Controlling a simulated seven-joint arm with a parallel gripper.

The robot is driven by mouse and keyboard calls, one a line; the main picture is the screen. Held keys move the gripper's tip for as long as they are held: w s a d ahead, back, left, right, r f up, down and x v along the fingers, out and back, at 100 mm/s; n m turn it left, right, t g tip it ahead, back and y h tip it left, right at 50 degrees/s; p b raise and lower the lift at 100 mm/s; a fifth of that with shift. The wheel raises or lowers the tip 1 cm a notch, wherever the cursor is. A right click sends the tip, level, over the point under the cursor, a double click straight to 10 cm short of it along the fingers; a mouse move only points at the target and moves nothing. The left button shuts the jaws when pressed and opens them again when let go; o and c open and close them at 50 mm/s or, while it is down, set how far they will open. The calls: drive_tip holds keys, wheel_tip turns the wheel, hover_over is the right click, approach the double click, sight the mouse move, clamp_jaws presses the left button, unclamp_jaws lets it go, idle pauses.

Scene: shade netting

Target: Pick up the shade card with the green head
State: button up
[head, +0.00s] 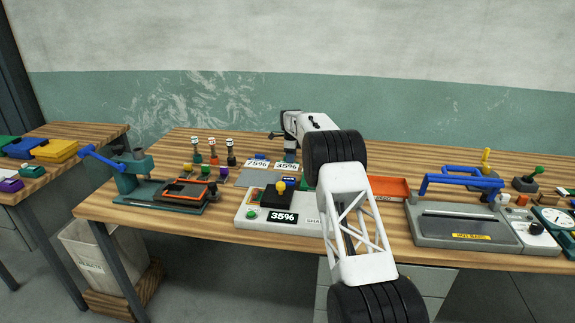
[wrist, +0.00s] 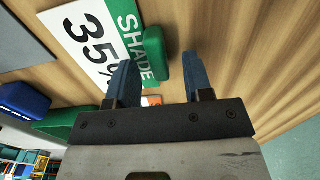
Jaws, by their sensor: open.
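The shade card (wrist: 93,40) is a white card reading "SHADE 35%" with a green strip, lying on the wooden table. Its green head (wrist: 154,52) is a raised rounded block at the card's edge. In the head view the 35% card (head: 287,166) lies at the middle back of the table, its head partly hidden by my arm. My gripper (wrist: 158,60) is open, with its two blue fingers on either side of the green head in the wrist view. I see no clear contact; the height gap cannot be told.
A 75% card (head: 257,164) with a blue head lies just left. A grey plate (wrist: 22,45) is beside it. A white-and-grey device showing 35% (head: 283,217) stands in front. An orange-red tray (head: 388,187) is right, and several stamps (head: 213,150) stand left.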

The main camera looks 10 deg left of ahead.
drive_tip(key=shift+c, duration=0.3)
clamp_jaws()
wheel_tip(320, 180, up, 10)
idle(0.9)
idle(0.6)
